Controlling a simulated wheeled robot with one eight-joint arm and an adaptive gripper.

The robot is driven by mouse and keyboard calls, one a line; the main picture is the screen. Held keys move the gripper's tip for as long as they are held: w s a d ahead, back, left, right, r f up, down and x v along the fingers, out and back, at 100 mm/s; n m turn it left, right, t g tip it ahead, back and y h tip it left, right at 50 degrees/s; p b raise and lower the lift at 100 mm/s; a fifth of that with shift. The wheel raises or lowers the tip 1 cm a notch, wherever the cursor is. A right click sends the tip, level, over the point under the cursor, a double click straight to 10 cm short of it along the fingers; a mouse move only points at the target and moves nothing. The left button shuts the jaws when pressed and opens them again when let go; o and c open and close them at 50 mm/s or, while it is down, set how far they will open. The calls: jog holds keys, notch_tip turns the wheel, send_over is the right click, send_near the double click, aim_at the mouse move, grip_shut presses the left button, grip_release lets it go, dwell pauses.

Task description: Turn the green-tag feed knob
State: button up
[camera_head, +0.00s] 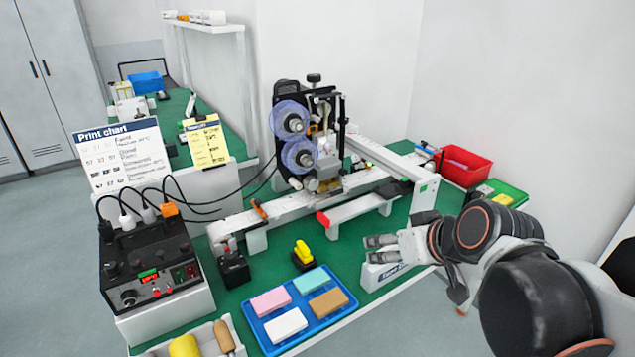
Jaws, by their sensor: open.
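A black control box (150,262) stands on a white block at the left of the green bench. Its front has several dark knobs, including a large one (128,297) at the lower left, and a small green tag or label (149,273) above a lit red display. Which knob the green tag belongs to is too small to tell.
A blue tray (305,327) with several coloured blocks lies between the box and my gripper. A yellow item (303,252) and a small black box (233,268) stand behind it. The coder machine (310,135) rises at the back. A red bin (462,165) is at right.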

aim_at(314, 186)
jog(key=w+a+n+t+y+p, duration=0.1)
jog(key=w+a+n+y+p, duration=0.2)
jog(key=w, duration=0.6)
jog(key=w+a+n+t+y, duration=0.2)
jog(key=w+a, duration=0.4)
jog(key=w, duration=0.3)
jog(key=shift+w+a+f+n+t+y+p, duration=0.25)
jog(key=shift+w+a+f+n+t, duration=0.3)
jog(key=shift+w+a+f, duration=1.3)
jog(key=shift+w+a+f+n+t+y+p, duration=0.3)
jog(key=shift+w+f+t, duration=0.55)
jog(key=shift+w, duration=2.15)
jog(key=shift+w+a+f+n+t+y+p, duration=0.15)
jog(key=shift+w+a+f+n+t, duration=0.6)
jog(key=shift+w+f, duration=1.25)
jog(key=shift+w+a+r+g, duration=0.2)
jog(key=shift+w+r+g, duration=0.15)
jog(key=shift+w+r, duration=0.05)
jog(key=c, duration=1.1)
